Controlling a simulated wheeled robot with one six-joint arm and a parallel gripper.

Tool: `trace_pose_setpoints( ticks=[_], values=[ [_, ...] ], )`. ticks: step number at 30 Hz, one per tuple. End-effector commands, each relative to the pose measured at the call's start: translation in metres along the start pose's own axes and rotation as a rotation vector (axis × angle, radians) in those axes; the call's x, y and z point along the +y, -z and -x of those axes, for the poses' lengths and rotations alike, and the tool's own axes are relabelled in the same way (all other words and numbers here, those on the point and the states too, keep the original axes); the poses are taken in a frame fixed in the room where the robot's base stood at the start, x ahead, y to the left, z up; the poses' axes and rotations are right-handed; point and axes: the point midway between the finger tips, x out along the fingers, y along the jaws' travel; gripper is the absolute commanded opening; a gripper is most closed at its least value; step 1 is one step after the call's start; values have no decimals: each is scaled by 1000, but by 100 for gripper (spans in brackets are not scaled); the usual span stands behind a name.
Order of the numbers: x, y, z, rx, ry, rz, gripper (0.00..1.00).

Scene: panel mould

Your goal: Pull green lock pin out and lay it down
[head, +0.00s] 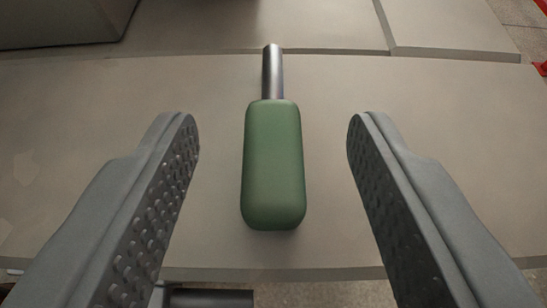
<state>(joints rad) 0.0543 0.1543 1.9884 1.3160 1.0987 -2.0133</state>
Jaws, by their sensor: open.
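The green lock pin (273,165) shows in the middle of the head view. It has a rounded green handle and a bare metal shaft (272,72) that points away from me. The whole pin is in sight and appears to lie on a flat grey-beige surface (400,85). My gripper (273,130) is open, with one textured finger on each side of the green handle. A clear gap shows between the handle and each finger, and nothing is held.
A grey block (60,22) stands at the upper left. A seam and a raised plate edge (450,50) run across the top. The surface ends at a near edge (330,272), with a dark bar (210,298) below it. A bit of red (541,68) shows at the right.

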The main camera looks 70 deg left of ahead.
Motion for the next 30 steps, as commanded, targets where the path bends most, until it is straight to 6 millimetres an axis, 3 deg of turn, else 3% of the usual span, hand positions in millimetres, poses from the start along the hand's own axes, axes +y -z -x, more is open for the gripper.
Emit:
trace_pose_setpoints(
  ticks=[8, 24, 30],
  values=[
    [1, 0, 23, 1, -3, 0, 49],
    [1, 0, 129, 1, -4, 0, 49],
    [1, 0, 159, 0, -2, 0, 49]
  ],
)
